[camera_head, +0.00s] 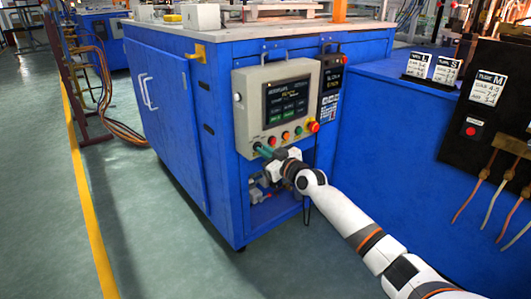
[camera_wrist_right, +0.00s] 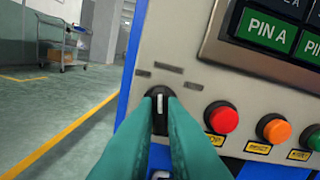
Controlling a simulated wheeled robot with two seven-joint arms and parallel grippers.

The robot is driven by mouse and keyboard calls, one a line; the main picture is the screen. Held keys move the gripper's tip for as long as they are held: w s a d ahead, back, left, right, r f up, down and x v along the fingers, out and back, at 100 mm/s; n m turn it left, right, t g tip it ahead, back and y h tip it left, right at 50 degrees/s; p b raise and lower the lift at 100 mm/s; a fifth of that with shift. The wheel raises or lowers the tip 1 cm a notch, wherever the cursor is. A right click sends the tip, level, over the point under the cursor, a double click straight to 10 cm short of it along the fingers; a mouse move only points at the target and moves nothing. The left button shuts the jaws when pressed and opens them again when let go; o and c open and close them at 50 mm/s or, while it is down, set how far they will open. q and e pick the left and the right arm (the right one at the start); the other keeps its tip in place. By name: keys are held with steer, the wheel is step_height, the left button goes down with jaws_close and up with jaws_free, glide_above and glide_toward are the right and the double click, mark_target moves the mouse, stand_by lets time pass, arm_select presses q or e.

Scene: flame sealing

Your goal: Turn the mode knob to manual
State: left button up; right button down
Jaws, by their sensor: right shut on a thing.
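The mode knob (camera_wrist_right: 159,106) is a small black rotary knob with a white pointer line on the grey control panel (camera_head: 246,93). In the right wrist view its pointer stands about upright, below small grey marks too blurred to read. My right gripper (camera_wrist_right: 161,96) has its two teal fingers closed on the knob, one on each side. In the head view the right gripper (camera_head: 262,151) is at the panel's lower left corner and hides the knob. My left gripper is not in view.
Red (camera_wrist_right: 222,117), orange (camera_wrist_right: 277,131) and green buttons sit close to the right of the knob, below the screen (camera_head: 287,100). A red emergency-style button (camera_head: 313,127) is at the panel's lower right.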

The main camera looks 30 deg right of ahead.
steer(key=shift+m, duration=1.2)
steer(key=c, duration=1.5)
jaws_free()
